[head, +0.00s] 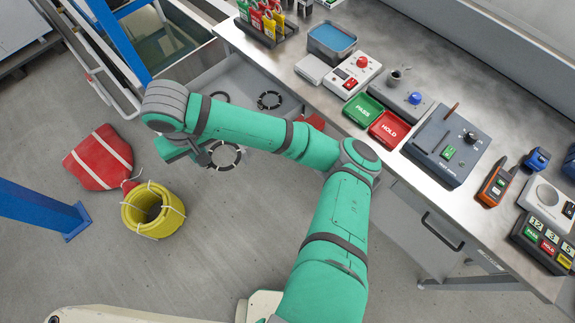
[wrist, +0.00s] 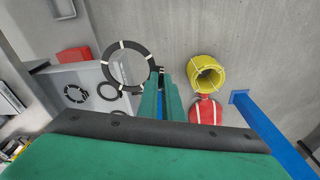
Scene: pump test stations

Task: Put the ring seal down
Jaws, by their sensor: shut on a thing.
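My gripper (head: 206,158) is shut on the edge of a black ring seal with white marks (head: 240,157). In the wrist view, the seal (wrist: 103,68) sticks out from the left side of my fingertips (wrist: 158,72). It is held in the air, and in the head view it appears over the floor just in front of an open grey drawer (head: 241,74). In the drawer lie another black ring with white marks (head: 262,105) and a plain dark ring (wrist: 102,92). My arm hides part of the drawer in the head view.
A yellow coil (head: 134,217) and a red-and-white bundle (head: 88,165) lie on the floor at left. A blue post (head: 45,210) stands nearby. The metal bench (head: 415,65) holds PASS (head: 363,109) and HOLD (head: 389,128) trays and several instruments. A red item (wrist: 73,55) is at the drawer.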

